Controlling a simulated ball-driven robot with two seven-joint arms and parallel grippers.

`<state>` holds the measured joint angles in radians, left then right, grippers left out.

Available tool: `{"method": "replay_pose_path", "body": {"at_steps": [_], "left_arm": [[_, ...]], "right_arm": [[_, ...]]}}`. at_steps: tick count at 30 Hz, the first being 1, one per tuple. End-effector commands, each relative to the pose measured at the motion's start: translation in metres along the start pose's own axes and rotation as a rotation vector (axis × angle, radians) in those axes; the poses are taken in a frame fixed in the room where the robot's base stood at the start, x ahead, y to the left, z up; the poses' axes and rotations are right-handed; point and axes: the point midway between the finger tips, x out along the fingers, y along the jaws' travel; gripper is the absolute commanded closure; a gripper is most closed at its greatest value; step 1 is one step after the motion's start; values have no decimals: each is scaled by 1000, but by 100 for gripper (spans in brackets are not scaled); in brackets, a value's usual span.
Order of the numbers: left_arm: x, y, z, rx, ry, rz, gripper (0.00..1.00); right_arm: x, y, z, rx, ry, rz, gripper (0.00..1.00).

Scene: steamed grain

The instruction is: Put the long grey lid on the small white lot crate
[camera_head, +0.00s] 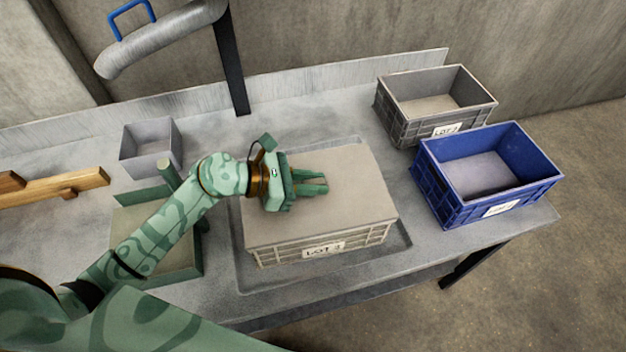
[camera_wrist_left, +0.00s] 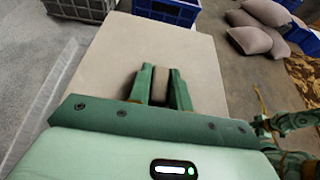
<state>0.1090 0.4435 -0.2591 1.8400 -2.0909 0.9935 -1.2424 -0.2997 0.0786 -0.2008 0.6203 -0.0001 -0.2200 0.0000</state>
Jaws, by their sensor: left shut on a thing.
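The long grey lid (camera_head: 345,185) lies flat over the top of the whitish lot crate (camera_head: 285,250) in the head view, and its edges line up closely with the crate's rim. I cannot tell whether a thin gap is left between them. The crate stands upright with a "LOT" label on its front. My left gripper (camera_head: 315,186) is over the middle of the lid. In the left wrist view the fingers (camera_wrist_left: 162,88) are shut on the lid's small raised handle. The wrist of my right arm (camera_wrist_left: 285,125) shows partly at the right edge there; its jaws are unclear.
The crate stands in a shallow recess of the grey table (camera_head: 500,232). A grey crate (camera_head: 395,124) and a blue crate (camera_head: 440,200) stand open to the right. A small grey bin (camera_head: 142,160), a green tray (camera_head: 192,268) and a wooden piece (camera_head: 60,187) are left.

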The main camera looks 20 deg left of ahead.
Motion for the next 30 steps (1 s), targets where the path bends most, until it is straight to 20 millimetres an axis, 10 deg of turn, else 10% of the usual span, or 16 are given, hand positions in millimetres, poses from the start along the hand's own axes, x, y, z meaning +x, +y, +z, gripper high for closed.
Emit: {"method": "replay_pose_path", "body": {"at_steps": [6, 7, 9, 20, 30], "left_arm": [[1, -1, -1, -2, 1, -1, 100], [1, -1, -1, -2, 1, -2, 72], [1, -1, -1, -2, 1, -2, 55], [-2, -1, 5, 1, 2, -1, 55], [-40, -37, 70, 5, 1, -3, 55]], "right_arm": [[0, 0, 0, 0, 0, 0, 64], [0, 0, 0, 1, 0, 0, 64], [0, 0, 0, 1, 0, 0, 64], [-3, 1, -1, 1, 2, 1, 64], [-38, 4, -11, 1, 25, 10, 64]]}}
